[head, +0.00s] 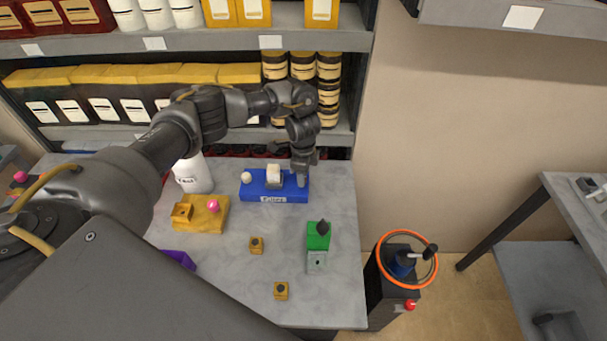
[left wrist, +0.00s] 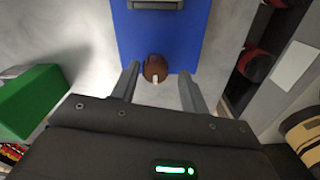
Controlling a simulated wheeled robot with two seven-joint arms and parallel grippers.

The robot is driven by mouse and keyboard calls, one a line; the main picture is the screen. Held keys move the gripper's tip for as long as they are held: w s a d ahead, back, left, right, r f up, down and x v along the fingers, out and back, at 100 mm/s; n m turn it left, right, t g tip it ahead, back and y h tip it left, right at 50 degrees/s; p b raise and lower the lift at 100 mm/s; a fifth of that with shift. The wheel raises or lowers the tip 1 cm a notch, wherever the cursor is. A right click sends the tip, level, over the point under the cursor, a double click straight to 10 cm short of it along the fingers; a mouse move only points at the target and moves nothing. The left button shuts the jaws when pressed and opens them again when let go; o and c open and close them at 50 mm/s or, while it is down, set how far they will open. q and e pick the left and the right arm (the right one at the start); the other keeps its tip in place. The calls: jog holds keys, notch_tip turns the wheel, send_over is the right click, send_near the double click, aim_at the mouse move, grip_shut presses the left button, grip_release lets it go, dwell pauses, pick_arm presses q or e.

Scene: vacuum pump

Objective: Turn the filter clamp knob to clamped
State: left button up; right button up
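The blue filter base (head: 262,188), with a label on its front, stands near the back of the table. It also shows in the left wrist view (left wrist: 160,40). A brown round knob (left wrist: 155,68) with a pale mark sits at the base's near edge in the wrist view. My left gripper (head: 303,181) points down at the right end of the base. In the wrist view its fingers (left wrist: 156,88) are open, one on each side of the knob, with visible gaps. In the head view my gripper hides the knob. My right gripper is not in view.
A pale block (head: 273,173) and a white ball-shaped part (head: 247,178) are on the blue base. A white bottle (head: 193,174), a yellow block (head: 200,215) and a green block (head: 318,236) stand nearby. Shelves with yellow-topped boxes (head: 125,73) rise behind.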

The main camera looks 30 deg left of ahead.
pick_arm(q)
jog(key=shift+s+a+f, duration=0.1)
jog(key=shift+s, duration=0.05)
jog(key=shift+r, duration=0.5)
notch_tip(320, 180, up, 10)
jog(key=shift+f, duration=0.1)
dwell(0.5)
